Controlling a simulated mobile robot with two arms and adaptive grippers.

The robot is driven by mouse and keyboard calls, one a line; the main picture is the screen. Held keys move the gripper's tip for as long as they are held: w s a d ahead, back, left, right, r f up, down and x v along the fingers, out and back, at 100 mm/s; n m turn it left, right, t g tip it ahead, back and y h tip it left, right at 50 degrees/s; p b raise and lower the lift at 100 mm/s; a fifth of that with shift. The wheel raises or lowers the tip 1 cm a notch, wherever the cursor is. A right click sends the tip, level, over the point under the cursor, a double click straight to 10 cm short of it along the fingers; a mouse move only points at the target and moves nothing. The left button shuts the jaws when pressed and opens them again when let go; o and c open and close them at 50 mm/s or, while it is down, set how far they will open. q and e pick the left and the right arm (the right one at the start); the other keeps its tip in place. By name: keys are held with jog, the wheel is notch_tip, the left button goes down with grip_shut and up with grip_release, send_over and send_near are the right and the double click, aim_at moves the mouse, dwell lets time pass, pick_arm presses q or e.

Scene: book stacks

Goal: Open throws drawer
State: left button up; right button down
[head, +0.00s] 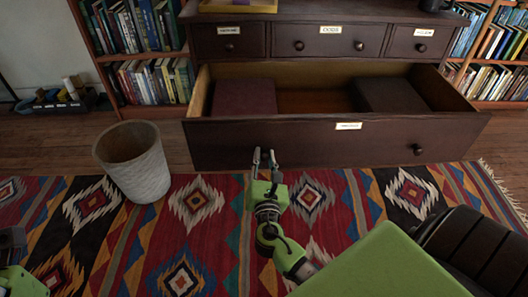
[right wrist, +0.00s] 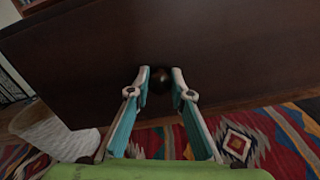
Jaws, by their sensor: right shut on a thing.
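The wide bottom drawer (head: 300,143) of the dark wooden dresser stands pulled well out, with a small white label (head: 348,126) too blurred to read surely. Inside lie a folded dark red cloth (head: 245,97) on the left and a folded dark brown cloth (head: 392,95) on the right. My right gripper (head: 264,157) is at the drawer front's left side. In the right wrist view its fingers are shut on the round left knob (right wrist: 160,80). The right knob (head: 417,149) is free. Only part of my left arm shows at the lower left edge; its gripper is out of view.
Three small labelled drawers (head: 328,41) above are shut. A pale wastebasket (head: 135,165) stands left of the open drawer on the wooden floor and patterned rug (head: 190,205). Bookshelves (head: 150,80) flank the dresser. The rug in front is mostly clear.

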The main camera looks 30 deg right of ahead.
jog(key=c, duration=1.8)
grip_release()
jog(key=shift+s, duration=0.1)
jog(key=v, duration=1.2)
jog(key=shift+f, duration=0.1)
